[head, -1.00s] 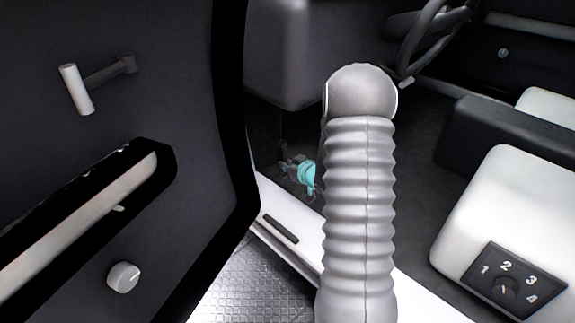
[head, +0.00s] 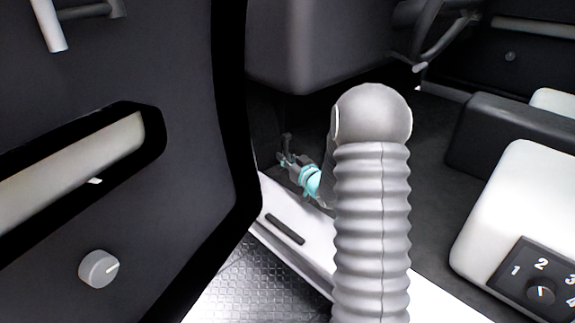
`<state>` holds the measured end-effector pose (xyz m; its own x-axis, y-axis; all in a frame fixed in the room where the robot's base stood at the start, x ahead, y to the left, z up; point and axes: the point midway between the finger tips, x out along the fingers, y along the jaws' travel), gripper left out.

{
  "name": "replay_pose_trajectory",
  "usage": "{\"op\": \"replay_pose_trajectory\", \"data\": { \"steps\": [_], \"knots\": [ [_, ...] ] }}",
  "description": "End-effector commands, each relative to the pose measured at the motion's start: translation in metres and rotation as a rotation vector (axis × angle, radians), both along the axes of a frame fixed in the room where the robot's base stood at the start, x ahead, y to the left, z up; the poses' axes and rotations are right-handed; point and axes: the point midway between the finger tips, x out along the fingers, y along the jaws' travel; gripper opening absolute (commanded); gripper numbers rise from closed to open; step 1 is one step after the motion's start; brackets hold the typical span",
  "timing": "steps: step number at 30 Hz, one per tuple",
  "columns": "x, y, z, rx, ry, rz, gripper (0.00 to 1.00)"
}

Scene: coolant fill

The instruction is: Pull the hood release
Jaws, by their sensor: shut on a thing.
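My gripper (head: 285,160) is low in the dark footwell, just inside the door sill and below the dashboard. It is small in the head view, with a teal ring on the wrist behind it. It is shut on a small dark lever, the hood release (head: 287,139), whose upper end shows just above the fingers. The fingers and the shadow hide the rest of the lever. My grey ribbed arm covers part of the footwell to the right of the gripper.
The open door (head: 190,190) stands close on the left, with a round knob (head: 99,268). The dashboard's lower corner (head: 300,75) overhangs the footwell. The white sill (head: 300,232) runs below my gripper. A white seat (head: 510,200) with a numbered dial (head: 540,288) is on the right.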

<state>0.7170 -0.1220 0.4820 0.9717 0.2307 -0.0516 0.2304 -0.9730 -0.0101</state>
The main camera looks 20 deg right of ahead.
Motion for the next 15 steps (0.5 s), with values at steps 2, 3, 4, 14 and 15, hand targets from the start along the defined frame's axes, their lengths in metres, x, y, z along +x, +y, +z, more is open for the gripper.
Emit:
{"op": "replay_pose_trajectory", "data": {
  "steps": [2,3,4,14,15],
  "knots": [
    [0.0002,-0.0003,0.0005,0.001,-0.001,-0.001,0.00],
    [0.0002,-0.0004,0.0007,0.001,-0.001,-0.001,0.00],
    [0.0001,-0.0004,0.0007,0.001,-0.001,-0.001,0.00],
    [0.0000,-0.0001,0.0004,0.000,0.000,0.000,0.39],
    [-0.0001,-0.0001,0.0003,0.000,0.000,0.000,0.39]
  ]
}}
